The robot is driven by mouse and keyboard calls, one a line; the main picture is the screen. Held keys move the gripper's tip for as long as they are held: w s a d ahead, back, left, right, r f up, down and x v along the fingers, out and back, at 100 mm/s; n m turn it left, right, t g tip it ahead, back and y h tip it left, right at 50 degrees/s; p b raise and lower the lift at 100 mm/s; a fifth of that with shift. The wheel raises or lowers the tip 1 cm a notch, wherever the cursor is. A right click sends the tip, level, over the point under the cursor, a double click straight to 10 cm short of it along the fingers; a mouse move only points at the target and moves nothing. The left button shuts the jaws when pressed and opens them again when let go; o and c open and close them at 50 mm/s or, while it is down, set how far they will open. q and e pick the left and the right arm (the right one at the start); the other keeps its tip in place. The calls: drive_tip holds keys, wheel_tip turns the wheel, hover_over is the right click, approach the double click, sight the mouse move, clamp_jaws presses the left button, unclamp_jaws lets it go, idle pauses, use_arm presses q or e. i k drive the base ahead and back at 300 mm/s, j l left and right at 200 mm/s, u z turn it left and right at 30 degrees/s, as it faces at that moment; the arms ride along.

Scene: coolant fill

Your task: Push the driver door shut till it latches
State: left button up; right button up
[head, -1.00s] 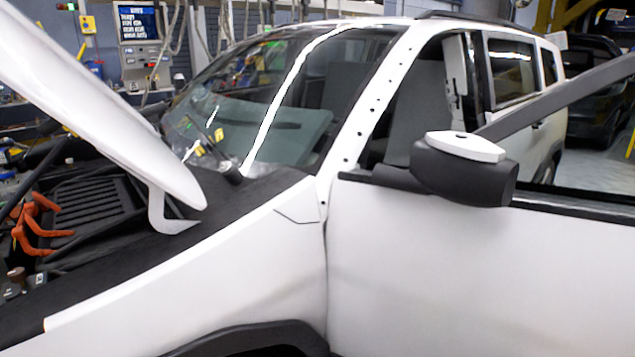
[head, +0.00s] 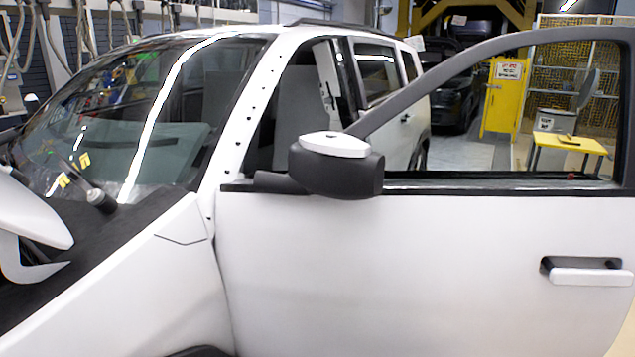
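The white driver door (head: 420,260) stands wide open, swung out from the white car body (head: 150,270). Its outer face is toward me and fills the right half of the head view. The door handle (head: 590,275) is near the right edge. The side mirror (head: 338,170), dark with a white cap, sits at the door's front upper corner. The dark window frame (head: 480,58) is empty of any visible glass. The door opening behind the pillar (head: 245,115) is partly hidden by the door and mirror. Neither gripper is in view.
The raised hood's edge (head: 35,215) shows at the left. Behind the door, a yellow table (head: 568,142), a yellow cabinet (head: 503,95) and a dark vehicle (head: 455,85) stand on the shop floor. A little floor shows at the lower right, beyond the door.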

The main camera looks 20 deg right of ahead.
sight(439, 263)
drive_tip(key=z, duration=1.25)
